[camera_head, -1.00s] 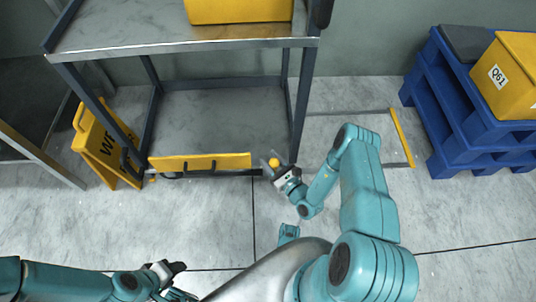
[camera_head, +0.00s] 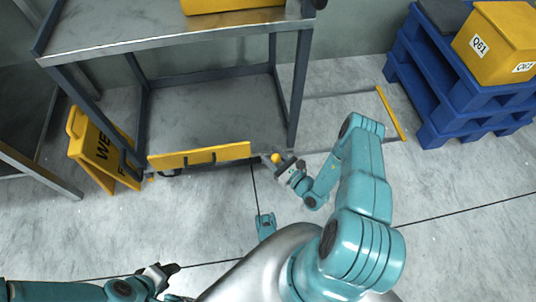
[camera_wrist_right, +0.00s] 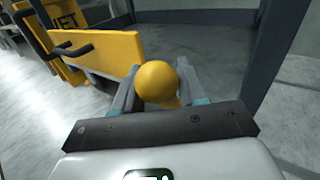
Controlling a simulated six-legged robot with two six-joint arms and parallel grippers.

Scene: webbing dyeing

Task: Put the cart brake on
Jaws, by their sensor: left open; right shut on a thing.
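The cart (camera_head: 205,118) is a dark grey metal frame with shelves. A yellow panel (camera_head: 200,154) with dark handles runs along its lower front edge. A yellow ball-shaped knob (camera_head: 278,158) sits at the right end of that panel; it shows large in the right wrist view (camera_wrist_right: 157,83). My right gripper (camera_head: 283,161) is shut on the yellow knob, with a finger on either side of it. The stem under the knob is mostly hidden. My left gripper (camera_head: 168,272) is open and empty, low at the left, away from the cart.
A yellow wet-floor sign (camera_head: 98,150) stands left of the cart. Blue pallets (camera_head: 425,95) with a yellow box labelled Q61 (camera_head: 490,45) stand at the right. A yellow bin (camera_head: 225,5) is on the cart's top shelf. The floor in front is clear.

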